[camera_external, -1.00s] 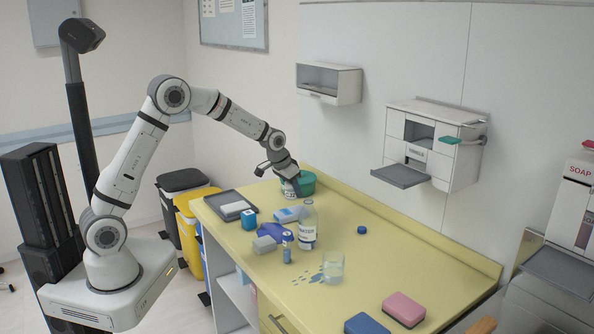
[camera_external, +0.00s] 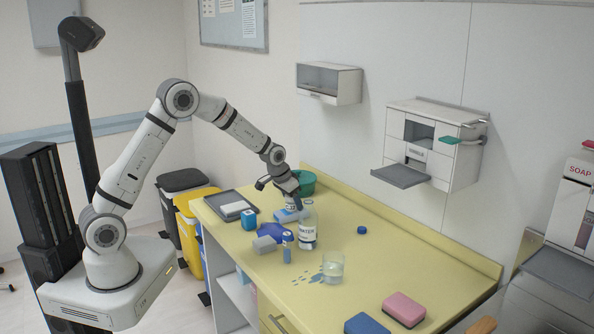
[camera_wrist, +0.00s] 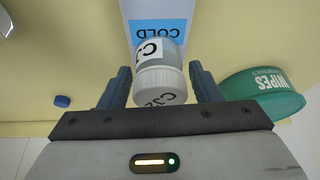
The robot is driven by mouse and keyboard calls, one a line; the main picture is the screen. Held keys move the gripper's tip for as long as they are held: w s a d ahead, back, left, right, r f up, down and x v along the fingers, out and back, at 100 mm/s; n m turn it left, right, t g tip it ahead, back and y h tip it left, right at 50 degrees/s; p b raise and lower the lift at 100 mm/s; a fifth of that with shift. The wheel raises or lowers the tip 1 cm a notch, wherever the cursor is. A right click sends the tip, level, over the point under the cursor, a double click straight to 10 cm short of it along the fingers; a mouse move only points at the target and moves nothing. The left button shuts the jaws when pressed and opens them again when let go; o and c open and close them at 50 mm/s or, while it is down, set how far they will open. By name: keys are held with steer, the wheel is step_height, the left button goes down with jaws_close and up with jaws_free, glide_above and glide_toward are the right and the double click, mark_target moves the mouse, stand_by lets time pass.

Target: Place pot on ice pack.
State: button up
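The pot is a small jar with a white lid and a label. In the wrist view, the pot (camera_wrist: 160,85) is between the two fingers of my gripper (camera_wrist: 160,90), which close on its sides. In the external view, my gripper (camera_external: 286,190) points down with the pot (camera_external: 291,203) below it, partly hidden. The ice pack (camera_external: 286,217) lies flat on the counter below the pot, white and blue. It also shows in the wrist view (camera_wrist: 158,8), with a "COLD" label. The pot overlaps the ice pack's near end there; I cannot tell whether they touch.
A green wipes tub (camera_wrist: 264,95) stands close on the right. A glass (camera_external: 333,264) stands by a spill; a blue cap (camera_external: 361,230) lies on the clear counter.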

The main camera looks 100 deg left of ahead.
steer(key=shift+o, duration=0.4)
steer(key=shift+r, duration=0.15)
steer(key=shift+r, duration=0.2)
steer(key=b+v, duration=0.1)
steer(key=v, duration=1.1)
steer(key=d+r+m+h, duration=0.1)
steer(key=d+r+m, duration=0.1)
steer(key=d, duration=1.1)
steer(key=d+r+m+h, duration=0.1)
steer(key=d+r+m, duration=0.15)
steer(key=d, duration=0.95)
steer(key=s+d+f+m+h, duration=0.1)
steer(key=s+d+m, duration=0.3)
steer(key=s+d, duration=1.1)
steer(key=d+f, duration=0.1)
steer(key=d, duration=0.2)
steer(key=shift+s, duration=0.35)
